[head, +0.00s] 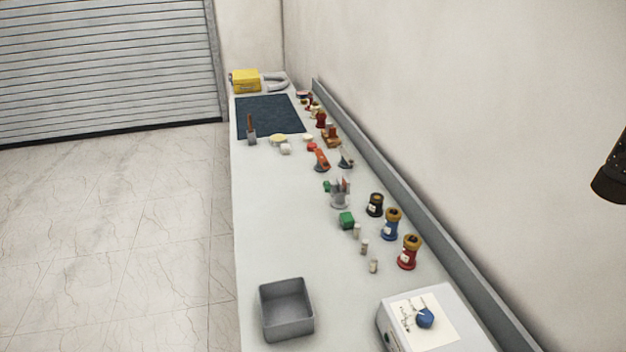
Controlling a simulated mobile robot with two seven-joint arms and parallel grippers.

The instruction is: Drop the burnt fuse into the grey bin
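The grey bin (290,332) is an open square tray at the near left of the bench, and its inside looks empty. Three small pale cylinders that look like fuses stand in a row right of the bench's middle: a far one (357,230), a middle one (364,247) and a near one (373,266). They are too small to tell whether any is burnt. Neither my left gripper nor my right gripper can be made out. A dark part, possibly of my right arm, shows at the right edge.
Black (375,205), blue (390,225) and red (408,253) bushing-like posts stand near the wall. A white box with a blue knob (425,317) stands near right. Tools and a dark mat (268,115) lie farther back.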

